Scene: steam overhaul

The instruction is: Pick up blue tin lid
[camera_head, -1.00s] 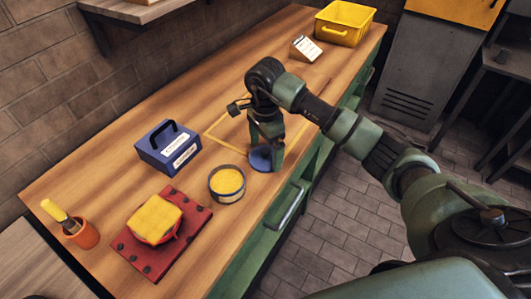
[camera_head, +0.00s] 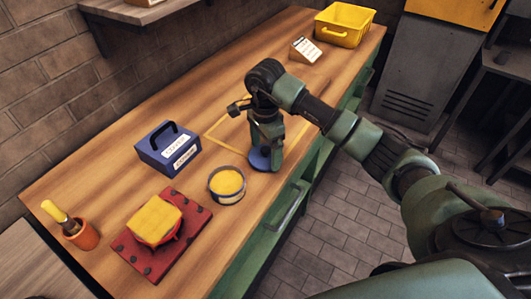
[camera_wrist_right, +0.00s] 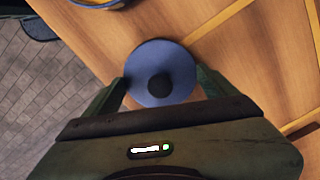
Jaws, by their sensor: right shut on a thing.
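The blue tin lid (camera_head: 259,158) is a round disc at the front edge area of the wooden bench, beside the round tin (camera_head: 227,185) with yellow contents. In the right wrist view the lid (camera_wrist_right: 150,62) has a dark round knob in its middle. My right gripper (camera_head: 265,160) points down at the lid, and its fingers (camera_wrist_right: 160,88) are shut on it from both sides. The lid is at or very near the bench top; I cannot tell if it touches. The gripper hides part of the lid in the head view. My left gripper is not in view.
A blue box with a handle (camera_head: 168,150) stands behind the tin. A red plate (camera_head: 133,257) with a yellow-topped item, and an orange cup (camera_head: 82,236) are at left. A yellow bin (camera_head: 344,24) and a small card stand (camera_head: 305,50) are at the far end.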

